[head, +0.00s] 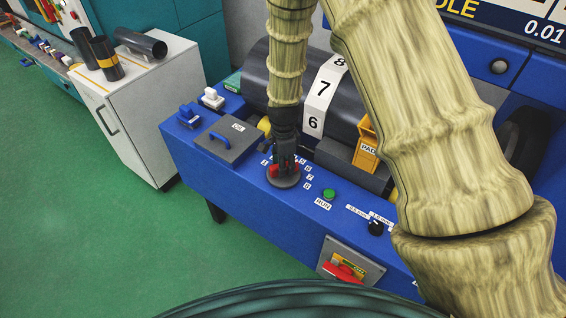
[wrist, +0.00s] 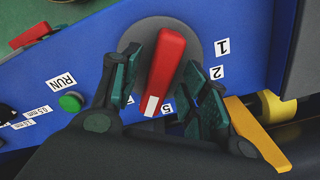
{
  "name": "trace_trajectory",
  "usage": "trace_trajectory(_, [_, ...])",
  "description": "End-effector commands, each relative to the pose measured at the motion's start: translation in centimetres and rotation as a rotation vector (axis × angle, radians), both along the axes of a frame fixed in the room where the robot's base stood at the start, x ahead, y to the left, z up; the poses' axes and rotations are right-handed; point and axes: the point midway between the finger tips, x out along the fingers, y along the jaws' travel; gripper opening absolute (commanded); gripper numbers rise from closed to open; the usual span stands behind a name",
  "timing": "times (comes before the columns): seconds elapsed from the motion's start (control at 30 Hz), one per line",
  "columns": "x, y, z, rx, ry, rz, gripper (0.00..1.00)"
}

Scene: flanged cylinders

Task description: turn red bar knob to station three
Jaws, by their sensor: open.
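The red bar knob (wrist: 166,62) sits on a round grey dial (wrist: 198,38) on the blue panel. Its white-marked end (wrist: 150,105) points down and slightly left in the wrist view, beside the label 5 (wrist: 167,108). Labels 1 (wrist: 222,46) and 2 (wrist: 217,72) show; 3 and 4 are not visible there, with my finger covering that stretch. My gripper (wrist: 165,88) is open, with its fingers on either side of the bar; I cannot tell whether they touch it. In the head view my gripper (head: 284,158) is over the knob (head: 275,171) and partly hides it.
A green RUN button (head: 329,194), a small black knob (head: 376,227) and a red handle (head: 343,271) lie along the panel to the right. A grey lid with a blue handle (head: 222,141) is to the left. Large rollers (head: 262,85) and a yellow PAD box (head: 366,150) stand behind.

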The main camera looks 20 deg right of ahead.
Motion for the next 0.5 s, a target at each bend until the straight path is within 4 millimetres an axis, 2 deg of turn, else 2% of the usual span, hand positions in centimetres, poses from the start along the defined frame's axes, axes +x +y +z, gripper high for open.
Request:
trace_trajectory(0.4, [-0.01,-0.01,-0.49,0.000,0.000,0.000,0.45])
trace_trajectory(0.5, [-0.01,-0.01,-0.49,0.000,0.000,0.000,0.28])
